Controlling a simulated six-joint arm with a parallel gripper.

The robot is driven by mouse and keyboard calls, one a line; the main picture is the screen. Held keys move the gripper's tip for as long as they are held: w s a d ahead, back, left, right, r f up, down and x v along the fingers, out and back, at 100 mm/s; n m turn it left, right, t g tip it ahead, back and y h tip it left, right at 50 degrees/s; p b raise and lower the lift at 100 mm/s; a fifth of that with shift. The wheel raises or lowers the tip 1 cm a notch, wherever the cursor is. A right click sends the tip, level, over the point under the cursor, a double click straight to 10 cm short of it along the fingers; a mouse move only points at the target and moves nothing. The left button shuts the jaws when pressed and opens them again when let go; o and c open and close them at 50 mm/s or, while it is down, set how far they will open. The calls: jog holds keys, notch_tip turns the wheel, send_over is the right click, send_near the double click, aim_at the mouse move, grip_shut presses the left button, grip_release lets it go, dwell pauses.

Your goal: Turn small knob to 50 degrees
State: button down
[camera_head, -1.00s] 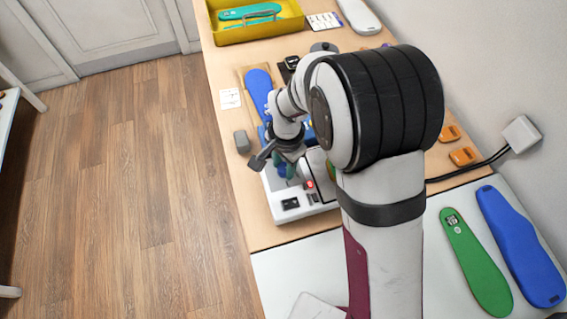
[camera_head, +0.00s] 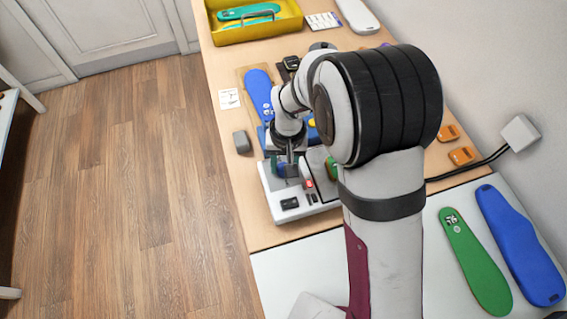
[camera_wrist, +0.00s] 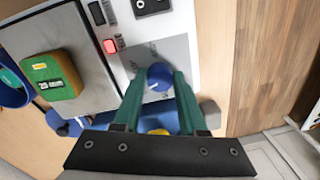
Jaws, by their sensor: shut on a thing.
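The small knob (camera_wrist: 158,80) is a blue cap with a white mark, on a grey plate of the white machine (camera_wrist: 185,30). In the wrist view my gripper (camera_wrist: 157,76) has its two green fingers on either side of the knob, shut on it. In the head view my gripper (camera_head: 285,164) is low over the machine's left part (camera_head: 276,207), and the knob is hidden by the gripper. I cannot read the knob's angle or the scale's small print.
A red lit switch (camera_wrist: 110,46) and black sockets sit close to the knob. A grey block (camera_head: 242,142) stands left of the machine. A blue insole form (camera_head: 258,92) lies behind it.

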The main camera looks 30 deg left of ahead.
jog(key=n, duration=0.7)
jog(key=shift+w, duration=0.1)
jog(key=n, duration=0.3)
jog(key=shift+n+h, duration=0.3)
jog(key=shift+n, duration=2)
jog(key=shift+c, duration=2.3)
grip_release()
jog(key=shift+w+r, duration=0.1)
notch_tip(320, 180, up, 16)
jog(key=shift+w, duration=0.35)
